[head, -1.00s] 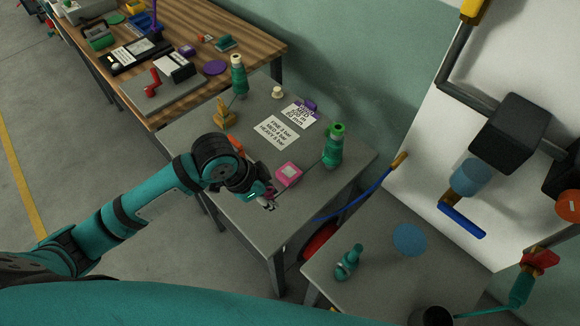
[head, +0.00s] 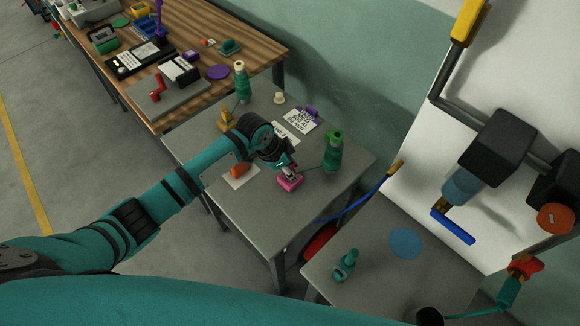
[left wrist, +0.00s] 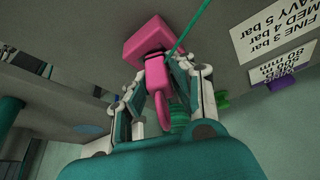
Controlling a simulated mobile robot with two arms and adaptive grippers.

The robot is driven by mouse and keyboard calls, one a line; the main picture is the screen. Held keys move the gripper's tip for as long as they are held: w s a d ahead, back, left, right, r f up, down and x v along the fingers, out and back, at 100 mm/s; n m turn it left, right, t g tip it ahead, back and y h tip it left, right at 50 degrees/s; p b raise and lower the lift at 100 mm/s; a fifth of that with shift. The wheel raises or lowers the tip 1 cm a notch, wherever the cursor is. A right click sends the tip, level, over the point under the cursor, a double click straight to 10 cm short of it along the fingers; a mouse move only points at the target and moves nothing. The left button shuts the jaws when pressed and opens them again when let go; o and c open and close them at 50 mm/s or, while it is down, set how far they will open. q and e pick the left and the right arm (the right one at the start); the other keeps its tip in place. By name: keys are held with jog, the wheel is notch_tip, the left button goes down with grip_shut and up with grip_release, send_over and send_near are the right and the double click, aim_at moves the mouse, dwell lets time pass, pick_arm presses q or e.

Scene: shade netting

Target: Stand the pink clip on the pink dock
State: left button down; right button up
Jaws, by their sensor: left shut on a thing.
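The pink dock (head: 289,183) is a small block on the grey table, near its right front edge. It shows large at the top of the left wrist view (left wrist: 145,38). My left gripper (head: 287,168) is right above the dock, reaching in from the left. In the left wrist view its fingers are shut on the pink clip (left wrist: 159,92), a slim pink piece whose far end meets or overlaps the dock. I cannot tell whether the clip touches the dock. In the head view the gripper mostly hides the clip. My right gripper is not in view.
A green spool (head: 333,152) stands right of the dock; a thin green line runs close by the gripper. An orange object (head: 240,169) lies on white paper to the left. Printed cards (head: 300,120) lie behind. The table's front is clear.

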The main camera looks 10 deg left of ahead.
pick_arm(q)
jog(key=shift+f, duration=0.15)
jog(key=c, duration=1.2)
grip_release()
jog(key=shift+o, duration=0.2)
jog(key=b+v, duration=0.1)
jog(key=v, duration=1.1)
